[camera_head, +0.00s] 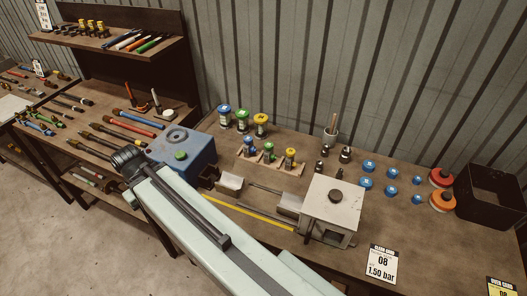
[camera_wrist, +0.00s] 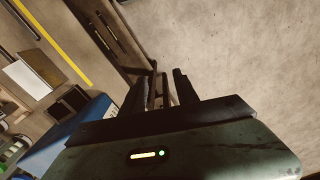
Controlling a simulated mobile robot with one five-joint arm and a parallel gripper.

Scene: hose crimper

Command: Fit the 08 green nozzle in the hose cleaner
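A green-topped nozzle-like piece (camera_head: 243,116) stands between a blue one and a yellow one at the back of the bench. A smaller green-topped piece (camera_head: 269,149) sits in a wooden rack; I cannot read an 08 on either. A blue box with a green button (camera_head: 197,148) and a pale grey box (camera_head: 334,203) stand with a rail between them; which is the hose cleaner is unclear. My gripper (camera_wrist: 161,82) is open and empty, fingers apart, over the floor beside the bench. In the head view its fingers are hidden at my arm's far end.
A card reading 08, 1.50 bar (camera_head: 381,264) stands at the bench's front. Blue caps (camera_head: 367,174), orange-red discs (camera_head: 442,177) and a black bin (camera_head: 490,197) are at right. A tool shelf (camera_head: 110,42) is at left. My arm crosses the bench's front left.

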